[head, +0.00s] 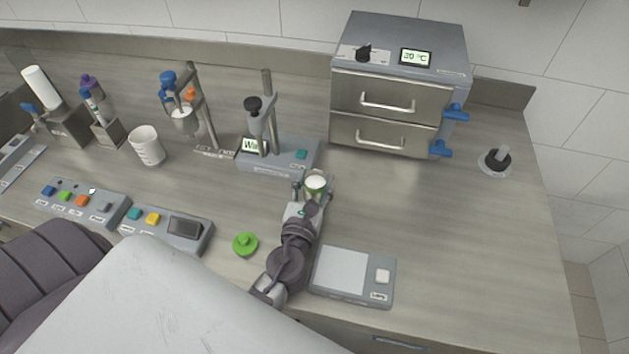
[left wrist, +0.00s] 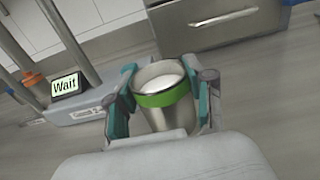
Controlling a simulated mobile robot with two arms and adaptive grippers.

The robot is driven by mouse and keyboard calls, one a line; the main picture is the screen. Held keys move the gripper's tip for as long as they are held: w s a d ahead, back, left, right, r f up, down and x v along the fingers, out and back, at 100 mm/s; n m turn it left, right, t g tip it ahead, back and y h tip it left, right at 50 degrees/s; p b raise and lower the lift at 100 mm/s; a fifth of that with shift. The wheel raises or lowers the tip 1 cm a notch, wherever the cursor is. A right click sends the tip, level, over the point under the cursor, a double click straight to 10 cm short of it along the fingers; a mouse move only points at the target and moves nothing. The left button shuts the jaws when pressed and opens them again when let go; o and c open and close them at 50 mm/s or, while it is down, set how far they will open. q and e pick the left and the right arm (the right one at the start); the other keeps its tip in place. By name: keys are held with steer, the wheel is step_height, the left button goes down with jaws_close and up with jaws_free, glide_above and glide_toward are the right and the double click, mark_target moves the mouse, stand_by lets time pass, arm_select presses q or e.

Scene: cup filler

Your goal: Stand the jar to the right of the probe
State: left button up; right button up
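The jar (head: 316,183) is a small metal cup with a green band and white contents, its mouth open. My left gripper (head: 312,188) has its fingers on both sides of it and is shut on it. The left wrist view shows the jar (left wrist: 161,98) between the teal finger pads (left wrist: 161,92). The probe (head: 254,112) hangs on a stand over a grey base with a display reading "Wait" (left wrist: 66,86). The jar is at the right front of this base. Whether it touches the counter is unclear. My right gripper is not in view.
A green lid (head: 245,244) lies left of my left arm. A scale (head: 343,271) is to its right. A two-drawer oven (head: 385,105) stands behind on the right. A white beaker (head: 147,148) and button panels (head: 82,203) are left.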

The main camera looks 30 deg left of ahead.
arm_select(q)
steer(key=o, duration=0.4)
steer(key=shift+a, duration=0.15)
steer(key=shift+r, duration=0.2)
steer(key=shift+s+f, duration=0.15)
steer(key=shift+s, duration=0.1)
steer(key=b+v, duration=0.4)
steer(key=v, duration=0.6)
steer(key=shift+s+d, duration=0.2)
steer(key=shift+s, duration=0.1)
steer(key=shift+s+d, duration=0.1)
steer(key=shift+s, duration=0.3)
